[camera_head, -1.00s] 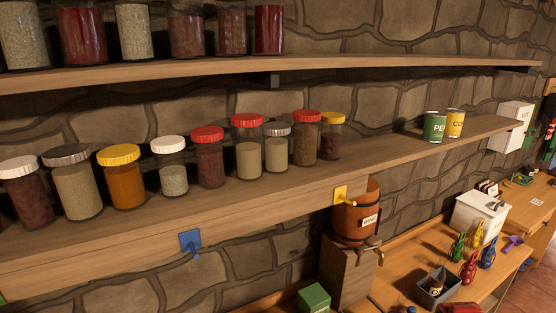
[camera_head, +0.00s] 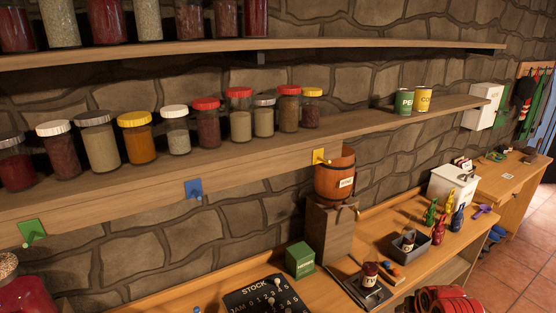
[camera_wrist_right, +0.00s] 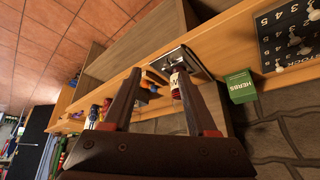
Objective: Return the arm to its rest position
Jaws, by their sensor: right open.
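My right gripper (camera_wrist_right: 160,76) shows in the right wrist view with its two dark fingers spread apart and nothing held between them. Beyond the fingertips a small jar with a label and a red part (camera_wrist_right: 176,82) stands on a dark plate on the bench. In the head view the jar (camera_head: 370,273) stands at the lower right, on a flat dark plate (camera_head: 378,295). My left gripper is in neither view.
A long shelf (camera_head: 140,187) holds several lidded jars and two tins (camera_head: 404,103). Below are a wooden barrel (camera_head: 334,174), a green box (camera_head: 300,260), a black stock board (camera_head: 265,297), a grey bin (camera_head: 411,244) and several small coloured bottles. Tiled floor (camera_head: 535,235) is clear at right.

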